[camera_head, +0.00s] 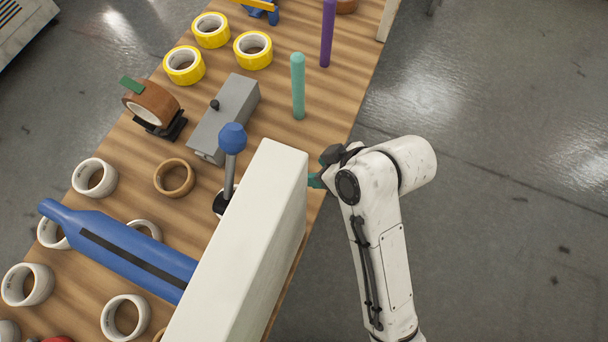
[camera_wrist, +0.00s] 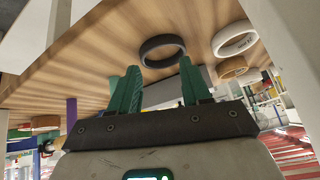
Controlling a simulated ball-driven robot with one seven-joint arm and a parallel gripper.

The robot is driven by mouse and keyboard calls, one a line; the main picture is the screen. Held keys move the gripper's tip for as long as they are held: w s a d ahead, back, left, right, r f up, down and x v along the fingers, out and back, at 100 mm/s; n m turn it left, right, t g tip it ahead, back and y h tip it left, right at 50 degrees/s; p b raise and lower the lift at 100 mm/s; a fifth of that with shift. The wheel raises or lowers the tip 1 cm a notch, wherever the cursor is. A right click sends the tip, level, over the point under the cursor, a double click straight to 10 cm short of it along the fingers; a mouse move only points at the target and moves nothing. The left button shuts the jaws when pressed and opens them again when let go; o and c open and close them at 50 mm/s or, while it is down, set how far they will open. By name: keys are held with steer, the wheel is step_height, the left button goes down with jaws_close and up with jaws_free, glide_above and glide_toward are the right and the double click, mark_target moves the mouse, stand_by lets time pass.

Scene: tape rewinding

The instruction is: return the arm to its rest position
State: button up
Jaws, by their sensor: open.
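My arm (camera_head: 380,240) is bent at the right side of the wooden table, over the grey floor. My gripper (camera_wrist: 161,75) shows in the wrist view with its two teal fingers spread apart and nothing held between them. In the head view only a bit of a teal finger (camera_head: 316,181) shows at the table's right edge, close to the end of a long white block (camera_head: 262,215); the rest is hidden by my wrist. The wrist view is tilted, with the wooden tabletop (camera_wrist: 110,35) across its upper part.
On the table (camera_head: 340,110) stand a teal peg (camera_head: 298,88), a purple peg (camera_head: 327,35), a grey box (camera_head: 228,112), a blue-knobbed lever (camera_head: 232,140), a tape dispenser (camera_head: 152,103), yellow rolls (camera_head: 252,50) and several white rolls (camera_head: 94,178). The floor (camera_head: 500,240) at right is clear.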

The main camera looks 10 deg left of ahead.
steer(key=shift+s+d+f, duration=0.15)
steer(key=shift+s+f, duration=0.05)
steer(key=shift+s, duration=0.15)
stand_by(0.4)
steer(key=s+d+f+m+h, duration=0.2)
steer(key=s+d+m, duration=0.2)
steer(key=d, duration=0.5)
steer(key=s+d+f+m+h, duration=0.2)
steer(key=s+d+m, duration=0.2)
steer(key=s+d, duration=0.3)
steer(key=s+d+f+m+g+h, duration=0.1)
steer(key=s+d+m, duration=0.3)
steer(key=d, duration=0.8)
steer(key=shift+s+d+f+h, duration=0.3)
steer(key=shift+s+f+h, duration=0.25)
steer(key=shift+s+h, duration=0.5)
steer(key=shift+s, duration=0.1)
